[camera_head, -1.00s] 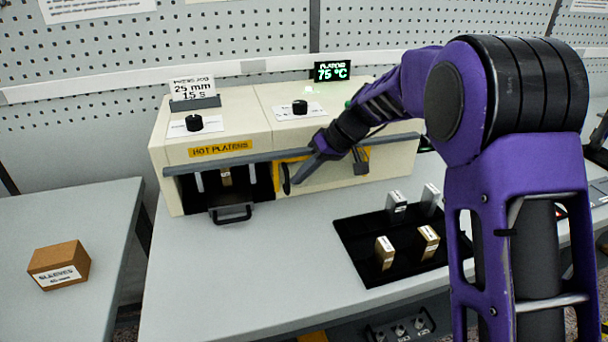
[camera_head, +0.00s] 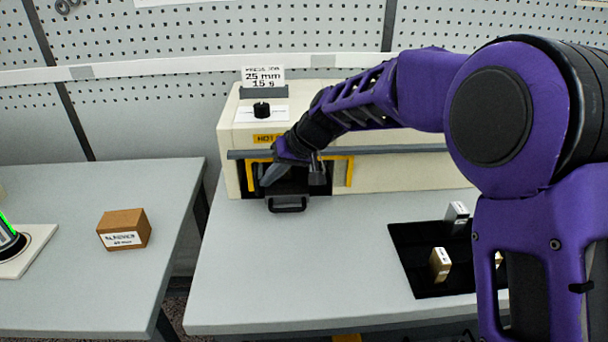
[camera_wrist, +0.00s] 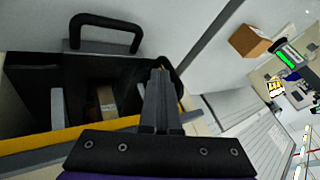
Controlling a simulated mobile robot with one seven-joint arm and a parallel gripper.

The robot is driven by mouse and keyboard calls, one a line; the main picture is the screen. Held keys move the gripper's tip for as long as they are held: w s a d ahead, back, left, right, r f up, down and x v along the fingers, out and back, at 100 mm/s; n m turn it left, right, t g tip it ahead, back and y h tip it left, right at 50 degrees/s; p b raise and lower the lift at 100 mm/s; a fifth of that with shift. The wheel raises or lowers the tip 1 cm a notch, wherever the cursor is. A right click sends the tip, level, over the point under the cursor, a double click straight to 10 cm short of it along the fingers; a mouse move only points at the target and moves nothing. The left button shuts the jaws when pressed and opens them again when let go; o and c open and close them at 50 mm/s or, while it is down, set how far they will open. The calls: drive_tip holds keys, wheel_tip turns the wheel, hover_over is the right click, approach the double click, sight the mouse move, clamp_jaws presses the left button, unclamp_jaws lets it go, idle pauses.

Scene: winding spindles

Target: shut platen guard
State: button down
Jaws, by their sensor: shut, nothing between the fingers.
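The platen guard (camera_head: 350,172) is a yellow-edged frame under the grey rail on the front of the cream press. In the head view it stands across the dark platen opening, its left edge near the opening's left end. Whether it is flush with that end is unclear. A dark handle (camera_head: 318,172) stands out from it. My gripper (camera_head: 268,177) is shut and empty at the guard's left part; whether it touches is unclear. In the wrist view my fingers (camera_wrist: 160,85) are together beside the yellow edge (camera_wrist: 40,142), and a brown block (camera_wrist: 106,100) shows inside the opening.
A black tray handle (camera_head: 288,204) juts out below the opening. A black mat (camera_head: 408,262) with small labelled blocks lies to the right, partly behind my arm. A brown box (camera_head: 124,230) sits on the left table. The bench front between is clear.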

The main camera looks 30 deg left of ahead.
drive_tip(key=shift+s+a, duration=0.55)
drive_tip(key=shift+a, duration=0.3)
drive_tip(key=shift+s+a, duration=0.5)
drive_tip(key=shift+a, duration=0.3)
drive_tip(key=shift+r, duration=0.1)
